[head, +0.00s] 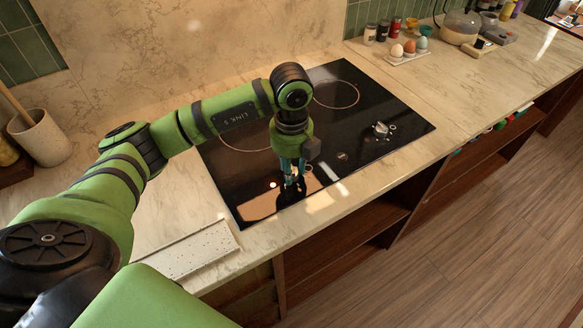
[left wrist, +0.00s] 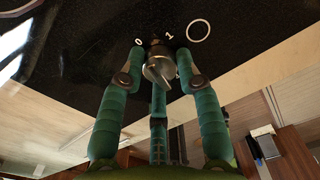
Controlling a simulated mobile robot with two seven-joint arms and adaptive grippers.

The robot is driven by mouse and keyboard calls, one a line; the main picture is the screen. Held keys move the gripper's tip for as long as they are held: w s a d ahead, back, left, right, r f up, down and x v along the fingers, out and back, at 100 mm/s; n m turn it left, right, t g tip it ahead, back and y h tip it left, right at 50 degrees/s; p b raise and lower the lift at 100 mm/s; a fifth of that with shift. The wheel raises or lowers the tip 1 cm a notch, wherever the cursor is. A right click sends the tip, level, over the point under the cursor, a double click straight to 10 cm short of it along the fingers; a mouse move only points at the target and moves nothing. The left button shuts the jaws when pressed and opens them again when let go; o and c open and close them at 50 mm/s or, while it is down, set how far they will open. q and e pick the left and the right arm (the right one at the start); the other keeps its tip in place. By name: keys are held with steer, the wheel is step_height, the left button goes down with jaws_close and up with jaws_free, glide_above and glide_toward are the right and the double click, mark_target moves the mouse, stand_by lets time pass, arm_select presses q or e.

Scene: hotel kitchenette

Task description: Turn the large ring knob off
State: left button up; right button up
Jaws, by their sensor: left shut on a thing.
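The black cooktop (head: 350,85) is set into the marble counter. My left gripper (head: 290,182) points down at its front left part in the head view. In the left wrist view a metallic knob (left wrist: 160,68) sits between the fingertips of my left gripper (left wrist: 161,57), which is shut on it. The knob has white 0 and 1 marks behind it and a printed white ring (left wrist: 199,31) to the right. The gripper hides this knob in the head view. Another silver knob (head: 381,130) stands free farther right. My right gripper is not in view.
A speckled white board (head: 182,255) lies left of the cooktop. A utensil crock (head: 41,138) stands at the far left.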

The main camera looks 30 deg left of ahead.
arm_select(q)
steer(key=shift+f+n, duration=0.1)
steer(key=shift+n, duration=1.2)
steer(key=shift+s, duration=0.1)
steer(key=o, duration=1.2)
steer(key=shift+c, duration=0.2)
steer(key=shift+r, duration=0.2)
step_height(320, 180, up, 12)
steer(key=shift+f, duration=0.15)
